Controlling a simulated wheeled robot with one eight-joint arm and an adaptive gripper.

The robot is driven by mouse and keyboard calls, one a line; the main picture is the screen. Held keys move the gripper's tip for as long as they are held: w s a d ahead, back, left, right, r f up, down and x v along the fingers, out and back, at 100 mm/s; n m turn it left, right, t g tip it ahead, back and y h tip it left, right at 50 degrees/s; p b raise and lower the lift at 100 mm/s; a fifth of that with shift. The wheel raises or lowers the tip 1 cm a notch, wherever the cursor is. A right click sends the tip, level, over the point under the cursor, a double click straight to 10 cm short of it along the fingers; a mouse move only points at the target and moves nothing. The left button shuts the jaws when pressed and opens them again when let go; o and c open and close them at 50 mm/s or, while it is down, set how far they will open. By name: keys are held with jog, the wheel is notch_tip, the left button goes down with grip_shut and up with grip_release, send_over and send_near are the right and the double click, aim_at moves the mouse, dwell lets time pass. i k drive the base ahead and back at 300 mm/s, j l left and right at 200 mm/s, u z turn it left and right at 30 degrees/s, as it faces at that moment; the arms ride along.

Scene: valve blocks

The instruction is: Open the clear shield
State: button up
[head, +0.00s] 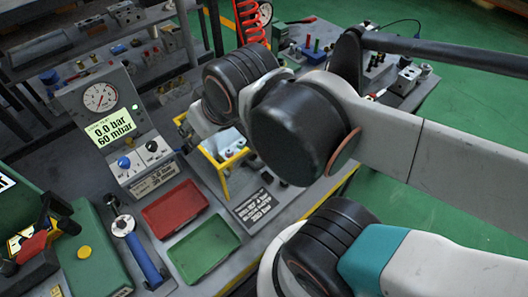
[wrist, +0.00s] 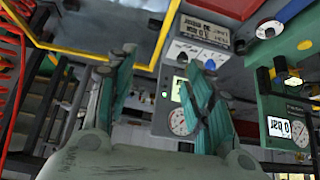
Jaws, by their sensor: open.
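The clear shield shows as a yellow frame (head: 222,178) in the head view, standing over metal fittings near the middle of the bench. Its pane is too clear to make out, and my arm hides its upper right part. I cannot tell from this whether it is fully down. In the wrist view a yellow frame bar (wrist: 112,66) runs across behind the fingers, with another edge rising at the right. My gripper (wrist: 162,60) is open and empty, its teal fingers apart on either side of the view. My arm hides the gripper in the head view.
A gauge panel (head: 103,115) stands left of the frame. A red tray (head: 175,208) and a green tray (head: 203,248) lie in front. A blue-handled tool (head: 143,255) lies left of them. A red coiled hose (head: 250,22) hangs behind. Green floor is free at the right.

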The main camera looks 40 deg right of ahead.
aim_at(177, 120)
jog(key=k+j+z, duration=0.2)
jog(key=j+z, duration=0.15)
jog(key=k+j+z, duration=0.35)
jog(key=i+j, duration=0.05)
jog(key=j, duration=0.1)
